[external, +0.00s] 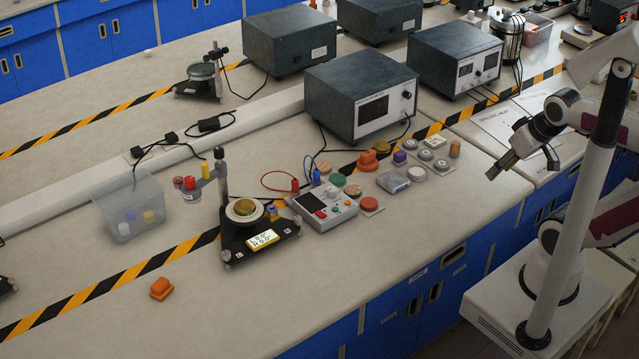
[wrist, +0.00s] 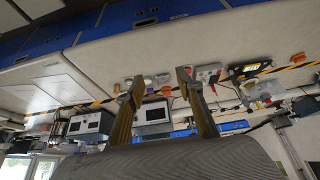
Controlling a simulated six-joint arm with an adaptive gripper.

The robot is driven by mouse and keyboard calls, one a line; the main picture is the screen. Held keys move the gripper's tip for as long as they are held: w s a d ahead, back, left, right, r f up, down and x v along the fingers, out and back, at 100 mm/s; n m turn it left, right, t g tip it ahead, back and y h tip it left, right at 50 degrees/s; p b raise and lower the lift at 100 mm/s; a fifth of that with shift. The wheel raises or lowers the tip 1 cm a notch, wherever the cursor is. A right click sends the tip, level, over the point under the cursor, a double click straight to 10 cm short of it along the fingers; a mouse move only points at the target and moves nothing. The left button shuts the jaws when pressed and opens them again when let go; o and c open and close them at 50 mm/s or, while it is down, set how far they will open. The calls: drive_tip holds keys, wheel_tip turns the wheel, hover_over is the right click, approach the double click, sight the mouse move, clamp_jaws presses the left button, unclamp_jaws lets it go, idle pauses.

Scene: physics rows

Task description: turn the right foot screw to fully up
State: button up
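A black levelling base (external: 236,237) stands on the bench with a round brass-coloured dish, an upright post and a lit yellow display (external: 264,240). A small pale foot screw (external: 297,221) shows at its right corner and another (external: 227,255) at its front left corner. How far each is turned is too small to tell. The base also shows, small, in the wrist view (wrist: 236,72). My gripper (external: 492,174) is well to the right of the base, above the bench, touching nothing. In the wrist view its two fingers (wrist: 160,78) are apart with nothing held between them.
A grey control box (external: 324,207) with red and blue leads stands just right of the base. Several weights, knobs and coloured blocks lie beyond it. A clear bin (external: 134,208) is at left, an orange block (external: 161,288) in front. Large instrument boxes (external: 361,95) stand behind.

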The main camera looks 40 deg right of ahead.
drive_tip(key=shift+a+f, duration=0.5)
drive_tip(key=shift+f, duration=0.05)
drive_tip(key=n+g, duration=0.1)
drive_tip(key=n, duration=0.1)
approach(298, 217)
drive_tip(key=shift+w+d+f+y, duration=0.1)
drive_tip(key=shift+d+f+y, duration=0.05)
drive_tip(key=shift+d+y, duration=0.2)
drive_tip(key=shift+f, duration=0.15)
idle(0.5)
drive_tip(key=shift+x, duration=3.8)
